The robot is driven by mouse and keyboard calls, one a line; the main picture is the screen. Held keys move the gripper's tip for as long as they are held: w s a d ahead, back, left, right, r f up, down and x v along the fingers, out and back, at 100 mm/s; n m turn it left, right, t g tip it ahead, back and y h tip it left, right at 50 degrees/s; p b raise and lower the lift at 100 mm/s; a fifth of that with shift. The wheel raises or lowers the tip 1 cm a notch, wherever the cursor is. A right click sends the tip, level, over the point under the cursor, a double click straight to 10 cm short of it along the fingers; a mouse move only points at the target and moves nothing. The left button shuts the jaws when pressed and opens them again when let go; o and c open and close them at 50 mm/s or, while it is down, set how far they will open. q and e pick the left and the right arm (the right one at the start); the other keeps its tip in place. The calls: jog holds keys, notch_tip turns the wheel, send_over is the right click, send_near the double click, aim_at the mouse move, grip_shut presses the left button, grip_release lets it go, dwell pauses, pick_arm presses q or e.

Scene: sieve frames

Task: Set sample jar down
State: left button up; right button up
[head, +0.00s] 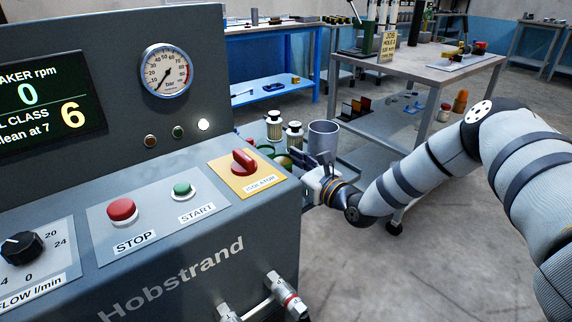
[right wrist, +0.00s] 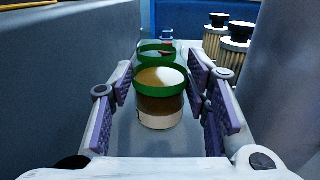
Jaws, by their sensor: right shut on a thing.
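The sample jar (right wrist: 160,108), clear with a green rim and tan-brown contents, sits upright between the purple-padded fingers of my right gripper (right wrist: 163,88) in the right wrist view. The gripper is shut on it. In the head view my right gripper (head: 318,176) is just beyond the machine's right edge, and the machine's corner partly hides what it holds. A second green-rimmed jar (right wrist: 152,49) stands behind the held one in the right wrist view. Whether the held jar's base touches the grey surface below, I cannot tell. My left gripper is not in view.
A grey cylinder (head: 323,137) stands close beside the gripper. Two pale canisters with black tops (head: 294,136) stand behind. The machine (head: 180,255) with its isolator panel borders the left. A grey workbench (head: 430,68) stands farther back. Open floor lies at the lower right.

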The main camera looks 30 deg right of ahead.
jog(key=shift+r, duration=0.15)
jog(key=shift+f, duration=0.2)
jog(key=o, duration=1.1)
jog(key=shift+o, duration=0.2)
jog(key=shift+r, duration=0.35)
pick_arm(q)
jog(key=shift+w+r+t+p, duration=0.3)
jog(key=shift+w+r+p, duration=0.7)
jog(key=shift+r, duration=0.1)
pick_arm(e)
jog(key=s+d, duration=0.1)
jog(key=s, duration=1.1)
